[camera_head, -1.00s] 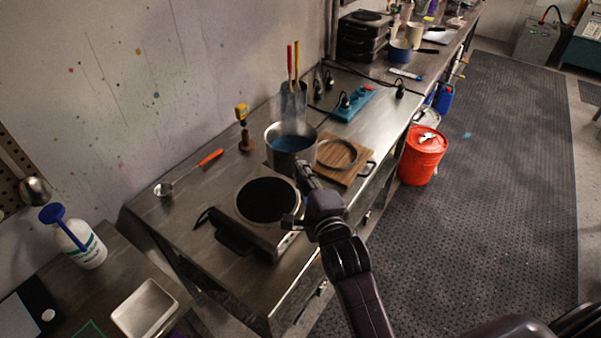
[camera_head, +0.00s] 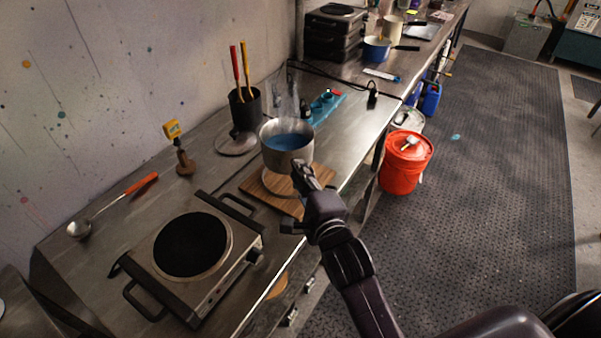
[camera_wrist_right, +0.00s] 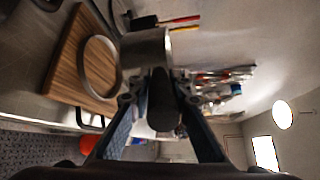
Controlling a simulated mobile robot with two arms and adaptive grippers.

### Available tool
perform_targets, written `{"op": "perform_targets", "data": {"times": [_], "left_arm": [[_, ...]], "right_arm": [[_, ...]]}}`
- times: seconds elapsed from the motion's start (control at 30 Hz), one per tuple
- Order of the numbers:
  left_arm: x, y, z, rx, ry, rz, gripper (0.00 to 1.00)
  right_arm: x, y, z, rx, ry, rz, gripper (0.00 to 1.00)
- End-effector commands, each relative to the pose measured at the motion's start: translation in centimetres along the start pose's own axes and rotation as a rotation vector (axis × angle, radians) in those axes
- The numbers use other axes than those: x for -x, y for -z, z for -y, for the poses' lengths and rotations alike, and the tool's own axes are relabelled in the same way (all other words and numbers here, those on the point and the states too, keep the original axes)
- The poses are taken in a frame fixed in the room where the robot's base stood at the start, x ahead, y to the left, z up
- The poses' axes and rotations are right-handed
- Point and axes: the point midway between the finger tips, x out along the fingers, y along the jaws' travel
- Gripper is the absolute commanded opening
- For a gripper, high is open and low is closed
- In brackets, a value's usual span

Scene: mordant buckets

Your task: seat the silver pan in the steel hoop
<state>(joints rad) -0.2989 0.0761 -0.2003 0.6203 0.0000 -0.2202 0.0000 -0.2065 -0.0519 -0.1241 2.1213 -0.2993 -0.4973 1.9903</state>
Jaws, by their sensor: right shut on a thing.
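The silver pan (camera_head: 287,145) holds blue liquid and gives off faint steam. My right gripper (camera_head: 303,176) is shut on its dark handle (camera_wrist_right: 163,104), seen between the fingers in the right wrist view. The pan is roughly level, above a wooden board (camera_head: 253,183). The steel hoop (camera_wrist_right: 87,72) lies on that board. In the turned right wrist view, a gap shows between the pan (camera_wrist_right: 147,47) and the hoop, so the pan is clear of it. In the head view the pan hides much of the hoop. My left gripper is not in view.
A hot plate (camera_head: 192,245) stands left of the board. A black pot with colored-handled tools (camera_head: 245,105), a yellow gauge on a stand (camera_head: 178,140) and a ladle (camera_head: 110,205) are behind. An orange bucket (camera_head: 403,165) stands on the floor.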

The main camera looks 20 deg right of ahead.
Motion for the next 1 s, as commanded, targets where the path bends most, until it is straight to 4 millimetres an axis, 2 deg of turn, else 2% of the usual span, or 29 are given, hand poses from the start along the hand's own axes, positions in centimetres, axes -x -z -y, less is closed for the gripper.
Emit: {"op": "perform_targets", "data": {"times": [0.23,0.6,1.0], "left_arm": [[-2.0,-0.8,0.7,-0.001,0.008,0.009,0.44],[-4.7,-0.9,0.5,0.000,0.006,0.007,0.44],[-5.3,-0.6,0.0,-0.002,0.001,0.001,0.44]], "right_arm": [[-0.3,0.3,-1.6,0.003,0.012,0.003,0.00],[-0.7,0.9,-4.2,0.003,0.012,0.004,0.00],[-0.7,1.0,-4.8,0.002,0.012,0.004,0.00]]}}
